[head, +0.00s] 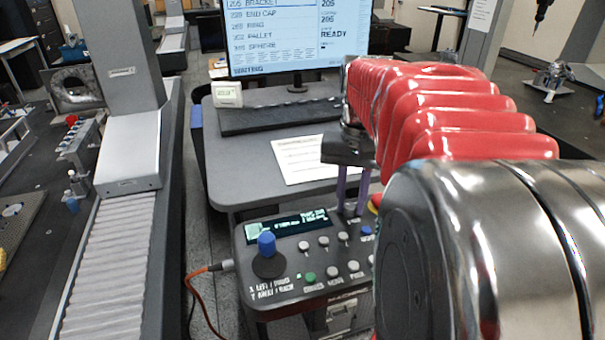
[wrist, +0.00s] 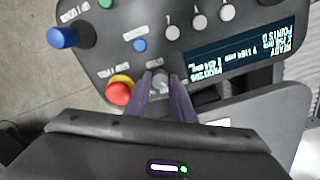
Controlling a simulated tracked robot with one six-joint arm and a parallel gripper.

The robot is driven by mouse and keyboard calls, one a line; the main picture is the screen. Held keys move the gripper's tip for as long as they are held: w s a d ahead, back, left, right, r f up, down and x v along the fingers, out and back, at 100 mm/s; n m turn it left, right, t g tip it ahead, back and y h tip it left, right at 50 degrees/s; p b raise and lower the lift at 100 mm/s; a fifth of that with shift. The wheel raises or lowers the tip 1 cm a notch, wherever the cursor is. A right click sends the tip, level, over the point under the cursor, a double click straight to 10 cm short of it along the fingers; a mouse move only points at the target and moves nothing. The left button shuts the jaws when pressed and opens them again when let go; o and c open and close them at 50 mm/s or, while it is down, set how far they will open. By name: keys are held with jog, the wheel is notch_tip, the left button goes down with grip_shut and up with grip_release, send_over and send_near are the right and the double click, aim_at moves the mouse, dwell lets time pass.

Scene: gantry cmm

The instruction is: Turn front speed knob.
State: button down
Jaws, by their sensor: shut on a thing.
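A small grey knob (wrist: 160,82) stands on the dark control panel (wrist: 110,58). In the wrist view it sits between the two purple fingers of my gripper (wrist: 160,92), which are shut on it; I take it for the speed knob, though its label is too small to read. In the head view my gripper (head: 350,198) points down onto the back right of the panel (head: 262,289), just right of the lit display (head: 288,225). The fingers and my red arm hide part of the panel there.
A red stop button (wrist: 119,92) with a yellow collar is close beside the fingers, near a blue button (wrist: 139,45). Blue joysticks stand at the panel's left (head: 267,245) and right (wrist: 62,38) ends. A desk (head: 240,170) with a monitor (head: 290,40) is behind.

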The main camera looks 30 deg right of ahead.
aim_at(351, 206)
jog(key=shift+n, duration=1.6)
jog(key=c, duration=1.5)
grip_release()
jog(key=shift+c, duration=0.2)
notch_tip(351, 206, up, 14)
jog(key=shift+f, duration=0.1)
